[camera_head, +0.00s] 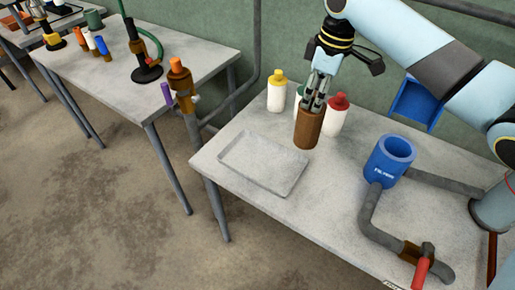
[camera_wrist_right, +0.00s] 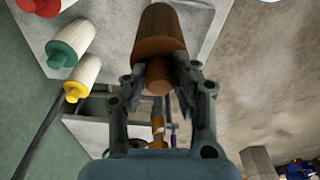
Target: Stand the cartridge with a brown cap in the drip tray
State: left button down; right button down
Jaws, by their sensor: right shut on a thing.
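The brown cartridge (camera_head: 308,130) is held upright by my right gripper (camera_head: 316,92), at the right of the drip tray in the head view. Its wide body points away from the gripper. In the right wrist view the jaws (camera_wrist_right: 160,82) are shut on its narrow brown cap end (camera_wrist_right: 159,74). I cannot tell whether its base touches the table. The drip tray (camera_head: 235,172) is a shallow grey rectangle lying flat on the table and looks empty. My left gripper is not in view.
White cartridges with yellow (camera_head: 277,94), green and red (camera_head: 335,117) caps stand close behind the held one; the green one is mostly hidden. A blue cup (camera_head: 388,163) on grey pipework with a red handle (camera_head: 421,273) is at right. Bare tabletop lies right of the tray.

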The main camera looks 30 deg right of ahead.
jog(key=w+a+f, duration=0.7)
jog(key=a+f, duration=0.2)
jog(key=f, duration=0.1)
jog(key=shift+f, duration=0.5)
jog(key=c, duration=1)
grip_release()
jog(key=shift+c, duration=0.2)
notch_tip(320, 180, up, 12)
jog(key=s+p, duration=0.1)
jog(key=shift+d, duration=0.4)
jog(key=shift+s, duration=0.1)
